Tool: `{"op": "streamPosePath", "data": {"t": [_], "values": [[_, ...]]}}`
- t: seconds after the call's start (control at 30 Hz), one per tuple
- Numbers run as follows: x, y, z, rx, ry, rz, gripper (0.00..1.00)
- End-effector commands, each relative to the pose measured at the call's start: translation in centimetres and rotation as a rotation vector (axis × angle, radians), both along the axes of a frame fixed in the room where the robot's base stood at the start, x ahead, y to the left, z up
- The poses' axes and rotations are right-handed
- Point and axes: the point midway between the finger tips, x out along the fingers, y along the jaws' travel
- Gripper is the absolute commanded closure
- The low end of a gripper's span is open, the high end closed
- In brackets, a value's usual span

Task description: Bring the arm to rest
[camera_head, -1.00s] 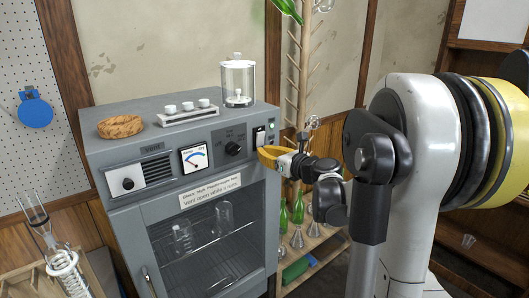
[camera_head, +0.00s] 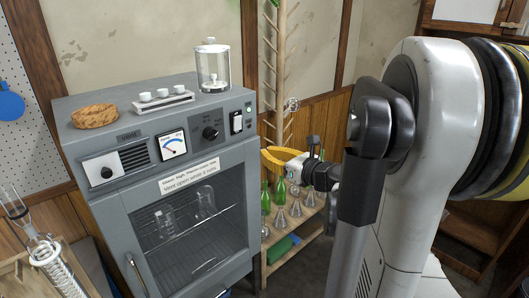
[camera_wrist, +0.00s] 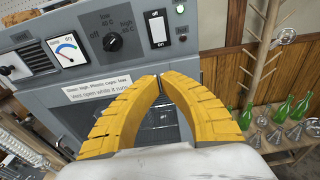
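My gripper (camera_head: 268,156) has yellow curved fingers and is just right of the grey oven cabinet (camera_head: 115,213) in the head view. In the wrist view my gripper (camera_wrist: 160,77) shows its fingertips together or nearly so, with nothing between them. The fingers appear in front of the cabinet's front panel, and no contact can be made out. The dial knob (camera_wrist: 112,42) and white rocker switch (camera_wrist: 158,30) are beyond the fingertips. A small green lamp (camera_wrist: 180,9) is above right of the switch.
A cork ring (camera_head: 95,116), a row of white-capped items (camera_head: 163,97) and a glass jar (camera_head: 213,68) stand on the cabinet. Green bottles (camera_head: 280,190) and glassware fill a low shelf at right. A glass coil condenser (camera_head: 50,258) stands at lower left.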

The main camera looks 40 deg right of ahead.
Motion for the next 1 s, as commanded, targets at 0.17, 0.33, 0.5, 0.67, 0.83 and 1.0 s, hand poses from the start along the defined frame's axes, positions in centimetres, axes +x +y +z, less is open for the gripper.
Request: {"op": "streamPosePath", "data": {"t": [0.17,0.33,0.5,0.67,0.83,1.0], "values": [[0.0,0.0,0.0,0.0,0.0,0.0,1.0],[0.2,0.9,-0.1,-0.038,0.014,0.019,1.0],[0.5,8.9,-2.0,-0.418,0.132,0.209,1.0],[-2.9,19.6,-5.6,-1.1,0.228,0.593,1.0],[-9.5,26.1,-9.1,-1.841,0.181,1.047,1.0],[-14.6,27.8,-11.0,-2.396,0.045,1.404,1.0]]}}
